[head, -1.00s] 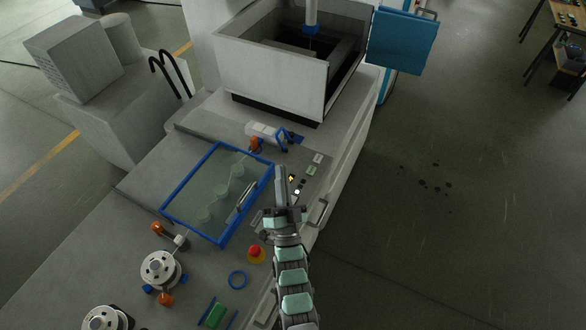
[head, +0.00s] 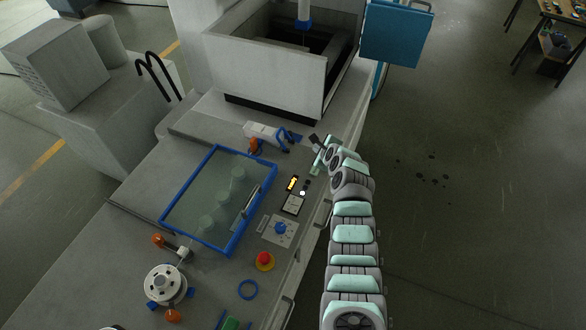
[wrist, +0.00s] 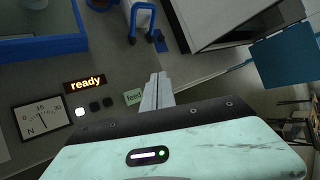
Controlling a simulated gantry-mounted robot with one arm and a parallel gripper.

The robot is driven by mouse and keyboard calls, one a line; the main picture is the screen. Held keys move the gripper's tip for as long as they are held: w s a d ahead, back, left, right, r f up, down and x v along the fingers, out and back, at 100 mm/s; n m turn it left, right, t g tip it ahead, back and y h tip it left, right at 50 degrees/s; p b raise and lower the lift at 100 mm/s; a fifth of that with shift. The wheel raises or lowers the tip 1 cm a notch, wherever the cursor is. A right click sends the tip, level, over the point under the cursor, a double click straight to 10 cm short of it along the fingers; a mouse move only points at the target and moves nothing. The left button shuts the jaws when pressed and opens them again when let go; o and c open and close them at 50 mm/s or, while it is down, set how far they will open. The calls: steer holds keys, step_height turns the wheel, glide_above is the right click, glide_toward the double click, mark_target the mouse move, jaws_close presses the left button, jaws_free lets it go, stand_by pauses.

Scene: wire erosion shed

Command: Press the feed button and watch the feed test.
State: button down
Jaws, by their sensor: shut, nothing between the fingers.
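A small pale green plate marked "feed" (wrist: 133,97) lies on the machine's panel in the wrist view. My gripper (wrist: 157,90) is shut and empty, its fingers just right of that plate; I cannot tell whether they touch anything. In the head view my gripper (head: 315,140) is over the far right end of the panel and hides part of it. An amber display (wrist: 85,84) reads "ready", and it also shows in the head view (head: 292,184). Below it a white lamp (wrist: 80,112) is lit beside two dark ones. A dial (wrist: 42,121) marked N is to their left.
A blue-framed clear cover (head: 232,246) with a handle lies left of the panel. A blue knob (head: 280,229) and a red emergency button (head: 264,259) stand nearer. A white-walled tank (head: 265,80) and blue door (head: 396,33) are beyond.

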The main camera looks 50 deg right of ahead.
steer(key=shift+s+a+m+y, duration=0.1)
steer(key=shift+m+y, duration=0.4)
steer(key=shift+f, duration=0.1)
steer(key=b, duration=0.8)
glide_above(316, 172)
step_height(316, 172, down, 7)
steer(key=shift+f, duration=0.8)
steer(key=shift+f, duration=0.1)
stand_by(0.8)
steer(key=shift+f, duration=0.35)
